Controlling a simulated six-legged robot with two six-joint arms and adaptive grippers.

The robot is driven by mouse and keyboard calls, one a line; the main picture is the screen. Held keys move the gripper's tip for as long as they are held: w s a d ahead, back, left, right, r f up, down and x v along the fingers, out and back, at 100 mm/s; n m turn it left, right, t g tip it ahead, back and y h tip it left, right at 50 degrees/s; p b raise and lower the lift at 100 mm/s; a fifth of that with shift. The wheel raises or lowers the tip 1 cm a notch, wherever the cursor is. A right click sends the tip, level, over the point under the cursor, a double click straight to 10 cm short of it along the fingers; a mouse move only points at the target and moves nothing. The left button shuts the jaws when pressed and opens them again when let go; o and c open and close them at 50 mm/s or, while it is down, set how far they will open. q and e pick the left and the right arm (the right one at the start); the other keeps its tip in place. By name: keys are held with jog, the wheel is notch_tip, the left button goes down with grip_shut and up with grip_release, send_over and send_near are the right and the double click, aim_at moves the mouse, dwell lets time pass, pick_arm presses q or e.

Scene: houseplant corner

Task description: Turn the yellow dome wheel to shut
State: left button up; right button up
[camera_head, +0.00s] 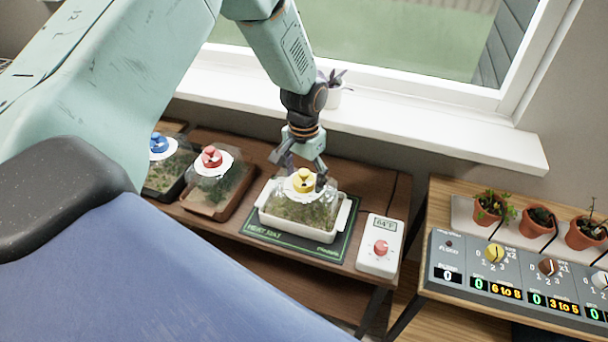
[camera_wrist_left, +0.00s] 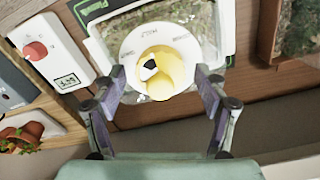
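The yellow dome wheel (camera_head: 303,181) sits on a white lettered disc on top of a clear dome (camera_head: 287,205), over a white tray (camera_head: 267,222) of greenery. In the left wrist view the yellow wheel (camera_wrist_left: 170,72) has a dark mark on its left part, and the white disc (camera_wrist_left: 128,47) shows around it. My left gripper (camera_head: 301,170) points down over the wheel. It is open, and its fingers (camera_wrist_left: 160,74) stand on either side of the wheel with a visible gap at the left. Contact at the right finger is unclear. My right gripper is not in view.
The tray stands on a dark green mat (camera_head: 256,240). A white thermostat box (camera_head: 380,246) with a red knob is to its right. Domes with a red wheel (camera_head: 212,157) and a blue wheel (camera_head: 158,143) are left. A control panel (camera_head: 515,275) and potted plants (camera_head: 487,207) are farther right.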

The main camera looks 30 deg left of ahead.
pick_arm(q)
jog(key=shift+w, duration=0.1)
jog(key=c, duration=0.9)
jog(key=shift+c, duration=1.2)
jog(key=shift+r+n+p, duration=0.1)
jog(key=shift+n+p, duration=0.6)
jog(key=shift+p, duration=0.05)
jog(key=n+p, duration=0.2)
jog(key=n, duration=0.1)
jog(key=shift+p, duration=0.4)
jog(key=n+p, duration=0.1)
jog(key=n, duration=0.1)
jog(key=shift+a+n+p, duration=0.1)
jog(key=shift+n+p, duration=0.2)
jog(key=shift+p, duration=0.05)
jog(key=shift+n+p, duration=0.85)
jog(key=shift+n, duration=0.55)
jog(key=o, duration=1.2)
jog(key=shift+c, duration=0.2)
